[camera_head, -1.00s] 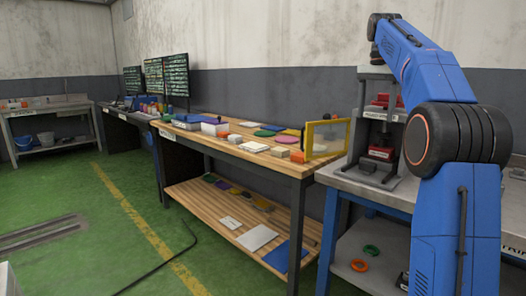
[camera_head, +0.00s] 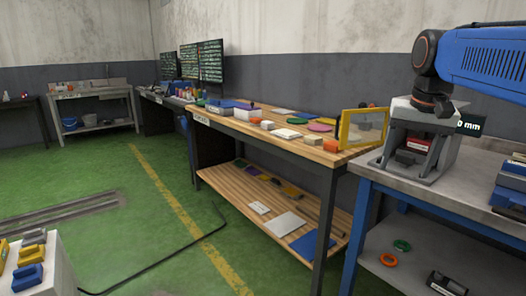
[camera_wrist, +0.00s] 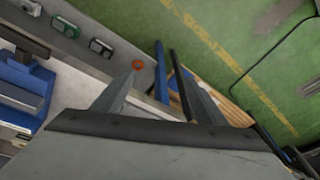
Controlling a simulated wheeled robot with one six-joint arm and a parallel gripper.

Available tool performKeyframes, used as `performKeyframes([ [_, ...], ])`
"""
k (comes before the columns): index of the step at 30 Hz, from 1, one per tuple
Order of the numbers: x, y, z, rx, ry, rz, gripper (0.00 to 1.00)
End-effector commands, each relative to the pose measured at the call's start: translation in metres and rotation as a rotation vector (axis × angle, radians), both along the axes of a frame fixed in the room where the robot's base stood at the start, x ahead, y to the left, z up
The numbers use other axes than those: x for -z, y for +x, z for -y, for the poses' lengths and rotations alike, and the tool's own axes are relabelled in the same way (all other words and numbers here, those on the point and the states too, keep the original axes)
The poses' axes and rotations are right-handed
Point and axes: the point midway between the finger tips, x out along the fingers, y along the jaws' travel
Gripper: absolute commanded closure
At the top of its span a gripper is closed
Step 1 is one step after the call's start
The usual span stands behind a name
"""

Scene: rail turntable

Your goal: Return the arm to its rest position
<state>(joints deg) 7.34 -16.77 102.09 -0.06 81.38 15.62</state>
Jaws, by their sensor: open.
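My blue arm (camera_head: 495,62) reaches in from the right edge at the upper right of the head view. Beyond the fingers are a bench edge, a grey shelf and the green floor.
The wooden table (camera_head: 290,140) holds several small coloured items and a yellow-framed panel (camera_head: 363,128). The green floor (camera_head: 110,245) is mostly open.

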Motion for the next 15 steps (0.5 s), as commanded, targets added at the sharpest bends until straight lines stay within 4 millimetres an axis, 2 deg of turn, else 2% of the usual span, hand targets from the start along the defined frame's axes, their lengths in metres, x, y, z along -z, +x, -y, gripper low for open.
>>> performKeyframes([
  [1,0.013,-0.016,-0.006,-0.026,-0.005,0.010,0.34],
  [8,0.075,-0.076,-0.027,-0.146,-0.033,0.063,0.34],
  [15,0.152,-0.137,-0.043,-0.267,-0.064,0.119,0.34],
])
